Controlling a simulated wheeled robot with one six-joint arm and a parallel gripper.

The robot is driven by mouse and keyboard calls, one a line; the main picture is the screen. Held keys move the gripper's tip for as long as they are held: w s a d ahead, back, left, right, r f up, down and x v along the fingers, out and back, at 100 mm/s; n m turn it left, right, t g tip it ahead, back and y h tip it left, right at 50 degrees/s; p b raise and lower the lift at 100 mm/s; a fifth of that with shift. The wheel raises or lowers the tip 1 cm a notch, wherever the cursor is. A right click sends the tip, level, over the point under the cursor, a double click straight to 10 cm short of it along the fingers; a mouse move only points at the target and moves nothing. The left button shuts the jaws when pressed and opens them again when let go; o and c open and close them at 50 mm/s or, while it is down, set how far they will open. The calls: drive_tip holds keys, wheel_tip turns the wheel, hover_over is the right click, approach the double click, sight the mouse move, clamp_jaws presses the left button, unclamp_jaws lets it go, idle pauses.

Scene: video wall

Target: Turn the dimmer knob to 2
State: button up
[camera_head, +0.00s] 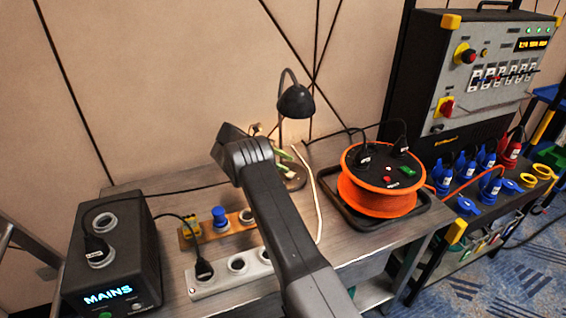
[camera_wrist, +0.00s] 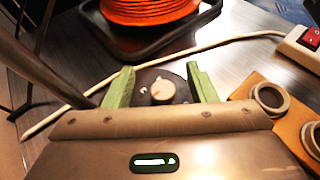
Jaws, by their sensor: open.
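The dimmer knob (camera_wrist: 162,90) is a small pale round knob with a reddish mark. It sits on a dark round base (camera_wrist: 148,77), and any scale numbers are too small to read. My gripper (camera_wrist: 160,77) is open, with one green finger on each side of the knob and gaps between. In the head view my gripper (camera_head: 286,160) is beside the foot of the black desk lamp (camera_head: 296,101); my arm hides part of that area, and the knob cannot be made out there.
An orange cable reel (camera_head: 375,198) stands on a black tray (camera_head: 424,205) to the right. A white power strip (camera_head: 215,280), a wooden board with sockets (camera_head: 235,231) and a black MAINS box (camera_head: 140,258) are at left. A white cable (camera_head: 316,205) runs close to the lamp.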

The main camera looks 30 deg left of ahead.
sight(289, 173)
wheel_tip(289, 173, up, 6)
drive_tip(key=p, duration=0.5)
drive_tip(key=shift+f, duration=0.2)
wheel_tip(289, 173, down, 10)
drive_tip(key=b, duration=1)
drive_tip(key=shift+r, duration=0.15)
drive_tip(key=shift+r, duration=0.1)
